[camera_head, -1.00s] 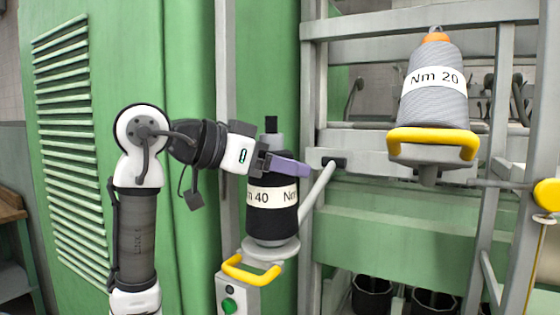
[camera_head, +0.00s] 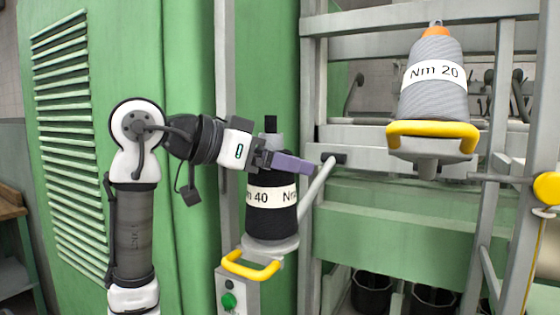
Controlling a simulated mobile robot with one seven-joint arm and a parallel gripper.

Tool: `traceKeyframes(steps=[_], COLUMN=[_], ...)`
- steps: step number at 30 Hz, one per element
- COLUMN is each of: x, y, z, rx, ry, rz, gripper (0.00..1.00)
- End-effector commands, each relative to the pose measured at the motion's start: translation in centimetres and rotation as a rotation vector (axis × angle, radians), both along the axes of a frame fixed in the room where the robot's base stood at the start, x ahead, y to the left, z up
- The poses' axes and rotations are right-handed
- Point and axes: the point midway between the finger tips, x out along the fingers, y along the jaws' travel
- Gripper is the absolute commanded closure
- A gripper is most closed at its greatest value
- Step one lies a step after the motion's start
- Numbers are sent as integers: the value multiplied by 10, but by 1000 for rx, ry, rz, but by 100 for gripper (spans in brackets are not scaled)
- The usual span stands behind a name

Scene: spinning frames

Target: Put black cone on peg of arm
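The black cone (camera_head: 271,222) stands upright on a light grey round plate (camera_head: 275,248) at the end of a grey swing arm (camera_head: 315,195). It carries a white label reading "40" and "N". A grey tip with a dark peg end (camera_head: 271,124) shows above it. My gripper (camera_head: 295,165) comes in from the left, its purple finger pad lying across the front of the cone's upper part. The far finger is hidden, so I cannot tell whether it grips the cone.
A grey cone labelled "Nm 20" (camera_head: 435,95) sits on a holder with a yellow handle (camera_head: 433,130) at the upper right. Another yellow handle (camera_head: 250,266) and a box with a green button (camera_head: 229,301) are below the black cone. Grey frame posts (camera_head: 308,120) stand close on the right.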

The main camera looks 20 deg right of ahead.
Motion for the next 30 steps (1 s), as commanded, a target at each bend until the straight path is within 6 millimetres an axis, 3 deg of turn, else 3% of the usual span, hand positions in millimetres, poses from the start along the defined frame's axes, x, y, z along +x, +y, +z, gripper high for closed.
traceKeyframes(steps=[12,18,23,30], x=[-10,-14,-15,-15], y=[82,113,125,127], z=[24,35,39,40], rx=[-3,-3,-2,-2], ry=[-2,-1,-1,-1], rz=[4,2,2,1], gripper=[12,12,12,12])
